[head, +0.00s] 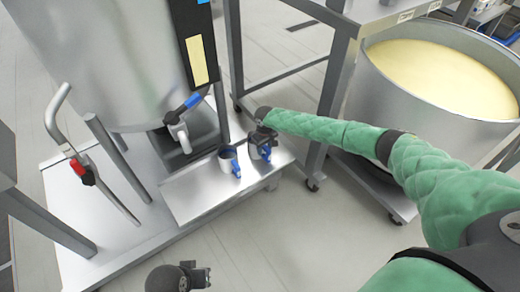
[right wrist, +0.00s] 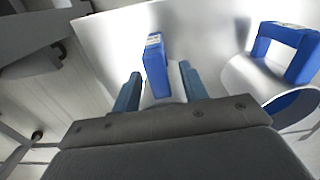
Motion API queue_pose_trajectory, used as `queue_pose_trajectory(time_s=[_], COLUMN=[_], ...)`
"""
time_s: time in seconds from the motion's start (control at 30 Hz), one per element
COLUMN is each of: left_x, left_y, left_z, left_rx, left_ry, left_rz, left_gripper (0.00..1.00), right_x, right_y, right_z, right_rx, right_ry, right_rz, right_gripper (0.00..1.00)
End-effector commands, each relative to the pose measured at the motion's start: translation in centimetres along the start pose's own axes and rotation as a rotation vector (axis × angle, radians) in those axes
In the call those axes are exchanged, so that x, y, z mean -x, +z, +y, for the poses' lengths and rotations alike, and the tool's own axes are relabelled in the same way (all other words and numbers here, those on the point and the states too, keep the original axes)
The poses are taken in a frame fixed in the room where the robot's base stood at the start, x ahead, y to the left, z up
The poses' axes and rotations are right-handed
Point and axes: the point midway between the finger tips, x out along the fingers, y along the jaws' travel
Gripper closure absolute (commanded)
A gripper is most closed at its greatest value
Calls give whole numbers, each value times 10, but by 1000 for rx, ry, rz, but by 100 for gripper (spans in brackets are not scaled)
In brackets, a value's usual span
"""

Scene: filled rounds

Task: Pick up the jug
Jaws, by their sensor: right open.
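Two metal jugs with blue handles stand side by side on a steel shelf. The left jug (head: 226,163) is clear of my grippers; its handle also shows at right in the right wrist view (right wrist: 290,42). The right jug (head: 254,152) is partly hidden by my right gripper (head: 264,140). In the right wrist view, the open fingers stand on either side of this jug's blue handle (right wrist: 155,65), with gaps visible. Most of its body is hidden there. My left gripper (head: 196,277) is low in the head view, away from the jugs; its jaw opening is unclear.
The steel shelf (head: 195,196) sits before a large tank (head: 95,55) with a blue-handled tap (head: 180,127) above it. A steel table leg (head: 335,85) stands close right of my right gripper. A vat of yellow liquid (head: 410,100) is farther right.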

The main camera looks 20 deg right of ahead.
Motion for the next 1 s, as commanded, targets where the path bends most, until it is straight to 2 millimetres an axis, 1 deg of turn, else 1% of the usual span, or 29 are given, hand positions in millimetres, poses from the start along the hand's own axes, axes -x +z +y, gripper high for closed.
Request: queue_pose_trajectory(time_s=[0.1, 0.2, 0.47, 0.6, 0.67, 0.7, 1.0], left_x=[4, 4, 4, 4, 4, 4, 5], left_y=[0, 1, 3, 2, 2, 2, 1], left_z=[-2, -3, -4, -4, -3, -3, -3], left_rx=[2, 3, 4, 4, 3, 3, 2], left_ry=[-6, -8, -9, -9, -8, -8, -7], left_rz=[-7, -13, -16, -15, -14, -14, -11], left_gripper=[100, 100, 100, 100, 100, 100, 100], right_x=[-14, -20, -23, -22, -22, -22, -21], right_y=[0, 0, 0, 0, 0, 0, -1], right_z=[0, 0, 0, 0, 0, 0, 0], right_rx=[0, 0, 0, 0, 0, 0, 0], right_ry=[0, 0, -1, -1, -1, -1, -1], right_rz=[-1, 1, 1, 1, 1, 1, 2], right_gripper=[56, 56, 56, 84, 96, 100, 100])
